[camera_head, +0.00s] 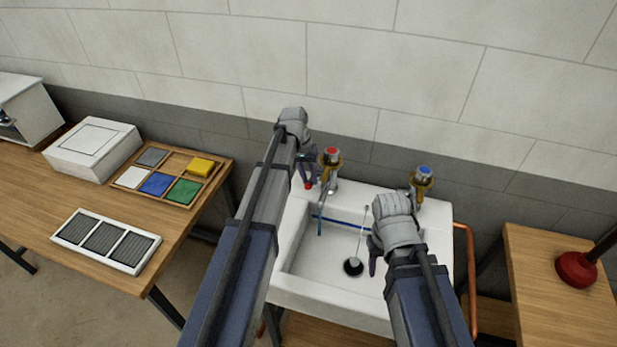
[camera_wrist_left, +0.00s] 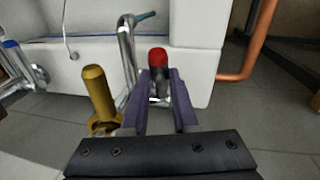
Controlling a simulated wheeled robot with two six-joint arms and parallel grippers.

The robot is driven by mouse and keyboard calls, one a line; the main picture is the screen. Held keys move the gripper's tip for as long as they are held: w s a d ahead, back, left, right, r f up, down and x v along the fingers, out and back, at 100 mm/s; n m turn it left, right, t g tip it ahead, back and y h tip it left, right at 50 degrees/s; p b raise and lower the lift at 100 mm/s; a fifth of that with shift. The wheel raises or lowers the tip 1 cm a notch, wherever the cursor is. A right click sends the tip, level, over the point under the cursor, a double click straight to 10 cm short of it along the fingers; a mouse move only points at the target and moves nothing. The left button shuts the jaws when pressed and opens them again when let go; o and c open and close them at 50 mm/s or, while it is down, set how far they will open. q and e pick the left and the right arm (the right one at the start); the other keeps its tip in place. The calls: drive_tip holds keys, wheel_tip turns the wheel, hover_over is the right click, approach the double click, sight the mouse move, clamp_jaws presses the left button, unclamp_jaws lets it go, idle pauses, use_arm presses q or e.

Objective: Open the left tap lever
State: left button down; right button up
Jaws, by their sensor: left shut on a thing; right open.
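The left tap (camera_head: 330,157) is brass and chrome with a red cap, at the sink's back left. Its red-tipped lever (camera_wrist_left: 158,62) sits between the two purple fingers of my left gripper (camera_wrist_left: 168,88). In the head view my left gripper (camera_head: 308,177) is at the left side of this tap, shut on the lever; the red tip shows just below the fingers. The lever's inner end is partly hidden. My right gripper (camera_head: 374,254) is open and empty above the right part of the basin.
The white sink (camera_head: 295,255) has a black plug (camera_head: 353,267) in its basin. The right tap (camera_head: 422,182) has a blue cap. A copper pipe (camera_head: 469,280) runs down the sink's right side. Tables flank the sink, with a tile tray (camera_head: 213,178) left and a plunger (camera_head: 576,269) right.

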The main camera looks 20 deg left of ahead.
use_arm(q)
drive_tip(key=shift+w+r+g+p, duration=0.3)
drive_tip(key=shift+w+r+g, duration=0.4)
drive_tip(key=shift+g, duration=0.6)
drive_tip(key=c, duration=0.7)
unclamp_jaws()
